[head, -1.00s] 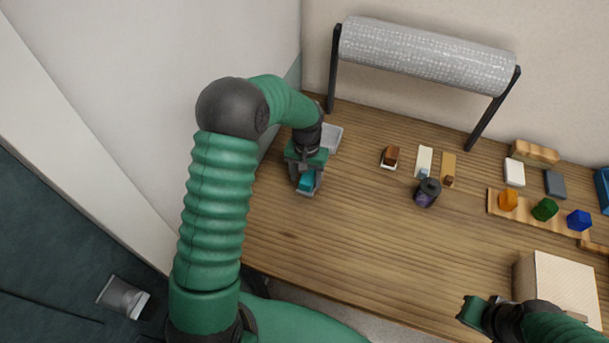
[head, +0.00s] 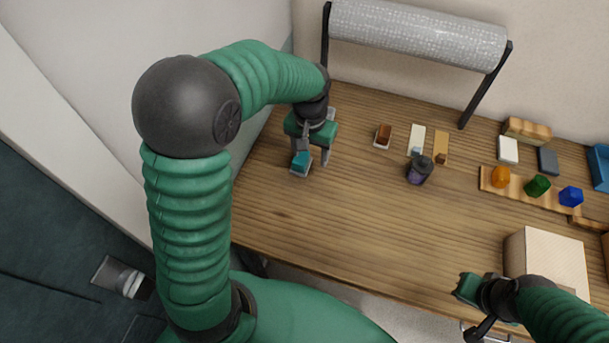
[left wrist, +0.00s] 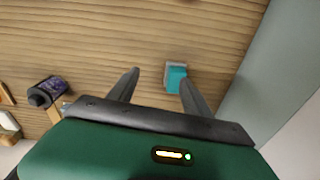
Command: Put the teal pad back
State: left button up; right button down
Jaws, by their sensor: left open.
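The teal pad (head: 300,160) lies in a small light grey holder on the left part of the wooden table. It also shows in the left wrist view (left wrist: 176,81), beyond the fingers and close to the right-hand finger. My left gripper (head: 313,157) is open and empty, just right of the pad in the head view. The pad is not gripped; I cannot tell whether a finger touches the holder. My right gripper (head: 467,289) is near the table's front edge at the right, and its jaw opening is unclear.
A grey tray (head: 331,114) is partly hidden behind my left gripper. A dark jar (head: 419,171) stands mid-table near a brown block (head: 383,134). A wrapped roll (head: 415,34) on black legs spans the back. A pale box (head: 545,262) is at right. The front middle is clear.

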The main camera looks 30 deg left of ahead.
pick_arm(q)
jog(key=s+d+f+m+t, duration=0.1)
jog(key=s+d+f, duration=0.2)
jog(key=s, duration=0.9)
jog(key=d, duration=0.3)
jog(key=shift+d+m+t, duration=0.15)
jog(key=shift+m+t, duration=0.15)
jog(key=shift+t, duration=0.1)
